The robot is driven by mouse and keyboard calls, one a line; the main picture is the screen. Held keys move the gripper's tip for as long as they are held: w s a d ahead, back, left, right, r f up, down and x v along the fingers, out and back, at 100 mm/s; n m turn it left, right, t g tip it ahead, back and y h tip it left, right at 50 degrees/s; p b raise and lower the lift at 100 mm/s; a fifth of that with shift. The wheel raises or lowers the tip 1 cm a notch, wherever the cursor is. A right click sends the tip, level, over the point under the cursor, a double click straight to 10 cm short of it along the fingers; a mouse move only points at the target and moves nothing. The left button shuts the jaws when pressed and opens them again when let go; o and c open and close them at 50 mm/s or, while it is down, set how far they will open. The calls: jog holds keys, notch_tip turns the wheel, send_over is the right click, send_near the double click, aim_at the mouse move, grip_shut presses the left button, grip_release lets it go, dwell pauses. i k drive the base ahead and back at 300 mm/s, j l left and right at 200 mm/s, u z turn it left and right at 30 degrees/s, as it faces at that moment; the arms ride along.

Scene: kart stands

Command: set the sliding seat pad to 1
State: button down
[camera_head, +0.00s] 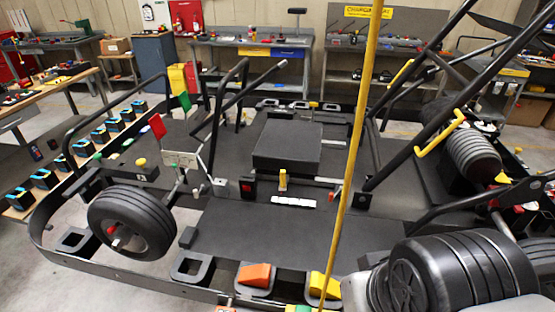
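The sliding seat pad appears to be the dark, flat-topped block (287,147) in the middle of the kart floor. A small yellow upright piece (283,180) stands at its near side. A white strip with dark marks (293,201) lies on the floor just in front of that piece. Its marks are too small to read, so I cannot tell which setting the pad is at. I cannot make out my gripper in this view.
A thin yellow pole (359,150) rises in front, just right of the pad. Black frame tubes (425,90) slant across the right. A front wheel (132,222) is at left, and a large black tyre (462,272) at lower right. The floor plate (265,235) before the strip is clear.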

aim_at(286, 149)
jog(key=i+j, duration=0.1)
jog(key=j, duration=1.2)
jog(key=i, duration=0.05)
